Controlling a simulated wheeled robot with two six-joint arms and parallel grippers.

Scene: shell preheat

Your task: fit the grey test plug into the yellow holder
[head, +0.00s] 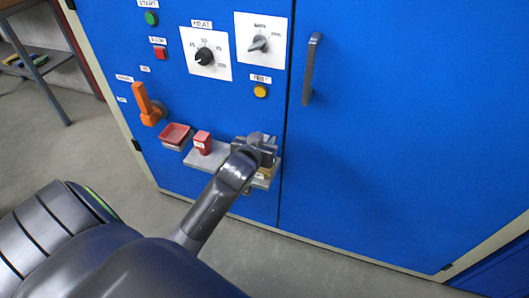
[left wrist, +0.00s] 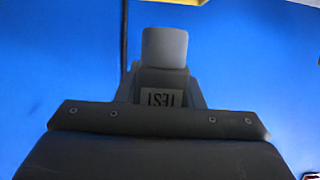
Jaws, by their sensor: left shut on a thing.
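My left gripper (head: 262,150) is at the small shelf on the blue cabinet front. It is shut on the grey test plug (left wrist: 164,48), which sits between the fingers in the left wrist view, its TEST label upside down. In the head view I cannot clearly tell the plug from the gripper. The yellow holder (head: 265,172) is at the right end of the shelf, mostly hidden under the gripper. I cannot tell whether plug and holder touch. My right gripper is not in view.
A red block (head: 202,143) stands on the grey shelf (head: 206,162), left of my gripper. Further left are a red tray (head: 175,135) and an orange lever (head: 147,105). Knobs and buttons are above. A door handle (head: 311,68) sticks out at right.

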